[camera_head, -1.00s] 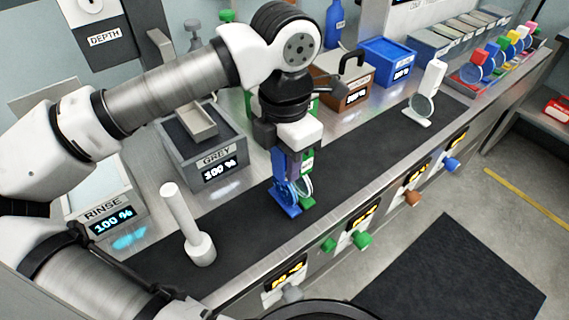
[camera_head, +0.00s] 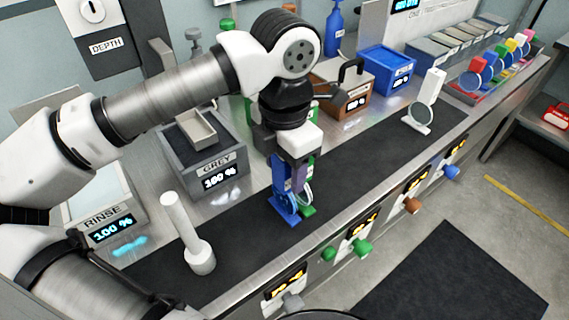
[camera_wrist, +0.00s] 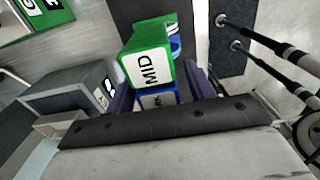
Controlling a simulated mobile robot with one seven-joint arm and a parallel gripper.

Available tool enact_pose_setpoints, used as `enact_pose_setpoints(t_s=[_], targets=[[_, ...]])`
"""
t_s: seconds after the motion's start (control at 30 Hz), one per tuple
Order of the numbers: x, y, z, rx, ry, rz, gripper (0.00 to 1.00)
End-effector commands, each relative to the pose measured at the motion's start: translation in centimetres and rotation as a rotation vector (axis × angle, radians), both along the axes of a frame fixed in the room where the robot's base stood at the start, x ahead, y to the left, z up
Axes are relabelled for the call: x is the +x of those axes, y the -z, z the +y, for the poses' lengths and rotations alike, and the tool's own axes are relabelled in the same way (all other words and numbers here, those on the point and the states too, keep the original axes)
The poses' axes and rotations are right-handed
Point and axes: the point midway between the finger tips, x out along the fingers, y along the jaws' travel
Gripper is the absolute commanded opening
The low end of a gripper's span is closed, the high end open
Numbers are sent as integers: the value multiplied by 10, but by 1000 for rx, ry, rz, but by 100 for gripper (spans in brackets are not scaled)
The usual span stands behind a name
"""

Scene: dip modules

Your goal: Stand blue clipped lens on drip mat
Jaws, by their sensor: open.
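The blue clipped lens (camera_head: 284,206) stands on the black drip mat (camera_head: 330,173), its foot on the mat. My gripper (camera_head: 289,180) is above and around its upper part, with its purple fingers apart. In the wrist view the blue clip's top (camera_wrist: 157,98) lies between the two purple fingers of my gripper (camera_wrist: 158,92). Its label is partly hidden. A green clipped lens (camera_head: 307,209) stands close beside the blue one. Its top, marked MID, shows in the wrist view (camera_wrist: 147,67). Any contact between the clips is unclear.
A white stand (camera_head: 199,255) is on the mat at left, and a white stand with a round disc (camera_head: 418,115) at right. The grey tank (camera_head: 212,165), brown tank (camera_head: 345,97) and blue tank (camera_head: 387,68) line the back. Mat between is clear.

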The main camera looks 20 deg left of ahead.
Motion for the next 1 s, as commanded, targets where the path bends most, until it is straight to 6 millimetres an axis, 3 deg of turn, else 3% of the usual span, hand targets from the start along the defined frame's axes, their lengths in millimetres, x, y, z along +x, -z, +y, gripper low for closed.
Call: enact_pose_setpoints(t_s=[0.3,0.5,0.7,1.0], targets=[[1,-67,0,0,-1,-5,54],[1,-102,0,0,-1,-4,54],[1,-116,0,-1,0,-2,54],[0,-117,0,-2,0,-1,54]])
